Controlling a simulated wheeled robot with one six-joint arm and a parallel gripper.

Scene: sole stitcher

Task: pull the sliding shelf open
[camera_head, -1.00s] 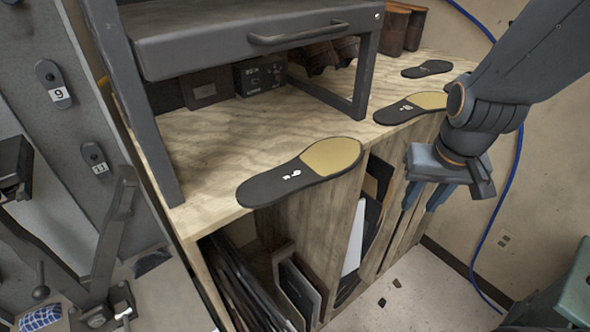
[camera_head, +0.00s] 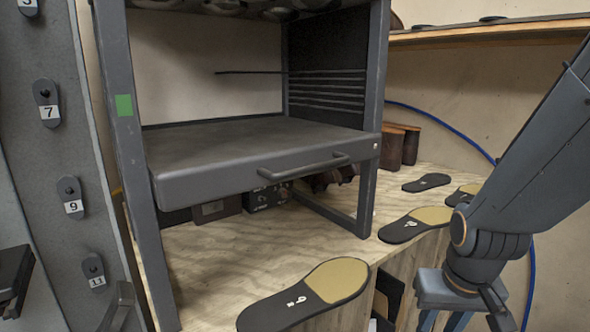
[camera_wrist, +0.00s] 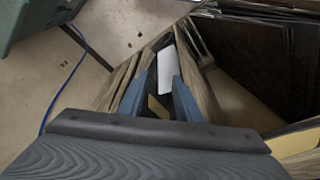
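The sliding shelf (camera_head: 210,178) is a dark grey metal drawer-like shelf in a grey frame, in the middle left of the head view. Its bar handle (camera_head: 303,167) runs along the front face. My gripper (camera_head: 441,325) is at the lower right of the head view, below and to the right of the handle and well apart from it. In the wrist view my gripper (camera_wrist: 163,92) shows two blue fingers spread apart, with nothing held between them. The shelf does not show in the wrist view.
Brown boots (camera_head: 402,146) stand behind the frame. A grey panel with numbered tags (camera_head: 45,140) is at the left. A blue cable (camera_head: 440,120) runs along the wall.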

